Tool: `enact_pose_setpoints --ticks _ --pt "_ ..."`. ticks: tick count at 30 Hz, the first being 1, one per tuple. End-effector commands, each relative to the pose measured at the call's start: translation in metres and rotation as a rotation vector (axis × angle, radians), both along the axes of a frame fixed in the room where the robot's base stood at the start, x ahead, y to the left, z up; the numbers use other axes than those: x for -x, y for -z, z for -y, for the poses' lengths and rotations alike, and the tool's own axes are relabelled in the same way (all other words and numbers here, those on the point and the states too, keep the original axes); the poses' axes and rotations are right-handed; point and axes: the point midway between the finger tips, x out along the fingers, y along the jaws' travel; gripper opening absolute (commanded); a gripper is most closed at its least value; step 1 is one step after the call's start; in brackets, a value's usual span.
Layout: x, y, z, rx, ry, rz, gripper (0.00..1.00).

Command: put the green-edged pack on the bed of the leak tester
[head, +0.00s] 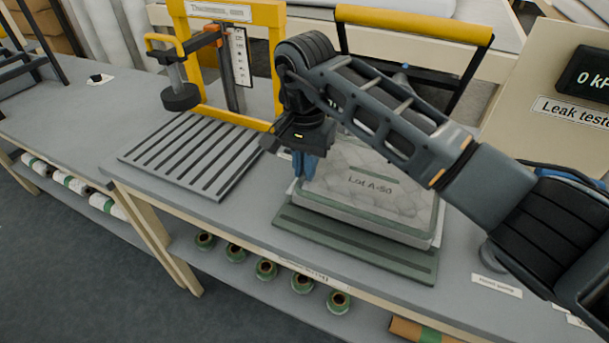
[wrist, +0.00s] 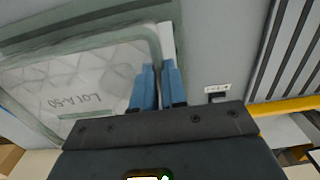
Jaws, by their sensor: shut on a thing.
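My arm hides part of the pack's far side.
A thickness gauge with a yellow frame (head: 266,17) and slatted plate (head: 190,152) stands at left. The leak tester's panel (head: 545,95) reads 0 kP at right. A yellow bar (head: 415,24) is raised behind the pack. Rolls (head: 266,269) lie on the shelf below.

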Motion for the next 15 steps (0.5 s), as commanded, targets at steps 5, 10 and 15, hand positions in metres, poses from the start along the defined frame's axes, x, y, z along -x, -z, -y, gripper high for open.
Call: enact_pose_setpoints --ticks 5,10,15 --pt "0.004 0.026 -0.002 0.000 -0.002 -0.008 0.00" --pt "0.003 0.032 -0.001 0.001 -0.003 -0.004 0.00" --pt "0.003 0.032 -0.001 0.001 -0.003 -0.004 0.00"
